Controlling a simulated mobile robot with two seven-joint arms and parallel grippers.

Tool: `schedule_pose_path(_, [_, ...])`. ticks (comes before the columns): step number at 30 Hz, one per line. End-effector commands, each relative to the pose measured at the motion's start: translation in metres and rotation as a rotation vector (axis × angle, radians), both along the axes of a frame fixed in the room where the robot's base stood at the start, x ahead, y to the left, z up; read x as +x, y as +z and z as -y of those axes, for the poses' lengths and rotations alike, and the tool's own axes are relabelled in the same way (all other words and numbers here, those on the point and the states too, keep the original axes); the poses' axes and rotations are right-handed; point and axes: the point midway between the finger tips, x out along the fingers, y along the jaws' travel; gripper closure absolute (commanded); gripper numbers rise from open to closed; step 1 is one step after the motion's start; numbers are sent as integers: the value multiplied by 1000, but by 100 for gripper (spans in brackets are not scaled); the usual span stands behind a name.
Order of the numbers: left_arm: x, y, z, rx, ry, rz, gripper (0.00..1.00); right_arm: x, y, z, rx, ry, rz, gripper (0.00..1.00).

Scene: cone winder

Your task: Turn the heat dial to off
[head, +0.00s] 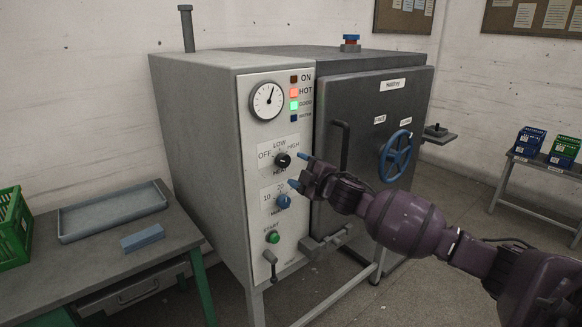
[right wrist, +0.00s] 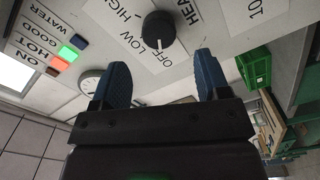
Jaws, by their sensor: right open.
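The black heat dial (head: 282,160) is on the machine's pale front panel, with OFF at its left, LOW above and HIGH at its right. In the right wrist view the dial (right wrist: 158,28) shows beyond the fingers. Its white mark there points down, towards the OFF label (right wrist: 152,56). My right gripper (head: 298,170) is open and empty, just right of the dial and apart from it. Its blue fingertips (right wrist: 160,70) show in the right wrist view, with the dial past the gap between them. My left gripper is out of view.
A blue minutes dial (head: 283,201) and green start button (head: 272,237) sit below. The oven door (head: 357,95) with a blue handwheel (head: 396,156) is at the right. A table (head: 95,265) with a tray (head: 112,210) stands at the left.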

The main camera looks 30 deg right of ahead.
Motion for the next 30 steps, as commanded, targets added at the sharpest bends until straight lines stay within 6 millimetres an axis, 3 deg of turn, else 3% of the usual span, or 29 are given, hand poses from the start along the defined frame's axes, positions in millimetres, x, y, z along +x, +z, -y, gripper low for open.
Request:
schedule_pose_path(6, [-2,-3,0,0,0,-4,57,-30,-1,2,0,0,-1,31])
schedule_pose_path(12, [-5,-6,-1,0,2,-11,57,-44,-1,4,0,0,-1,31])
schedule_pose_path(30, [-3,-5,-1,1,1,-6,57,-47,0,4,-1,0,0,31])
